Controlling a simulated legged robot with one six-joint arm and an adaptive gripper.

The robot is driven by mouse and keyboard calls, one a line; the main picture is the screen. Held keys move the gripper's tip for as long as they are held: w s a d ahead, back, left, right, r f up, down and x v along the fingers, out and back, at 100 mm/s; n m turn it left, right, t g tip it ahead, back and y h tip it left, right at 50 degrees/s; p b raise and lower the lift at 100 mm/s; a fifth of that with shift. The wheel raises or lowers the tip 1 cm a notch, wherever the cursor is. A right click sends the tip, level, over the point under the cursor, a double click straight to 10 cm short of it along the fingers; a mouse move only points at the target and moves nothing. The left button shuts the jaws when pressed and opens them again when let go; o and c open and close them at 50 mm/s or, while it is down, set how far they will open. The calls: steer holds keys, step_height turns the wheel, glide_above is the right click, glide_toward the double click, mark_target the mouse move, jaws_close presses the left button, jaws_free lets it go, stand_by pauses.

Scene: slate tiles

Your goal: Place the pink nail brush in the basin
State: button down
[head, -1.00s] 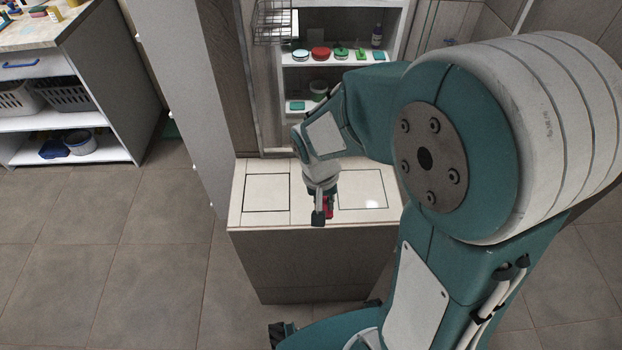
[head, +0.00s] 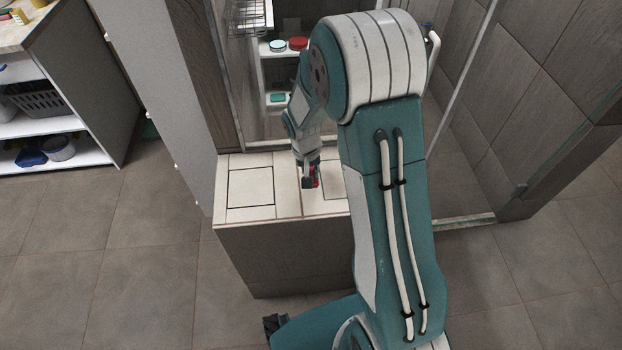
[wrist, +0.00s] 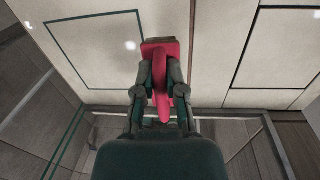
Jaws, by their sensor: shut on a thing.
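My gripper (head: 311,179) is shut on the pink nail brush (wrist: 160,71), low over the pale tiled bench top (head: 287,188). In the wrist view the gripper (wrist: 161,88) has one finger on each side of the brush. The brush looks deep pink-red, with a long rounded handle and a wider head. I cannot tell whether it touches the tiles. In the head view, only a small red part of it shows. A blue container (head: 30,157) and a grey-blue round tub (head: 59,147) sit on a low shelf at left; I cannot tell which is the basin.
A white shelf unit (head: 92,145) stands at left, with a dark basket (head: 40,102) above the containers. A tall pale panel (head: 160,90) stands between it and the bench. Floor tiles (head: 110,240) at left are clear.

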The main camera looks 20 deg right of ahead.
steer(key=shift+w+d+f, duration=0.15)
steer(key=shift+w+f, duration=0.2)
steer(key=shift+f, duration=0.1)
step_height(320, 180, down, 3)
steer(key=shift+w+f, duration=0.1)
steer(key=shift+f, duration=0.05)
steer(key=c, duration=0.7)
jaws_free()
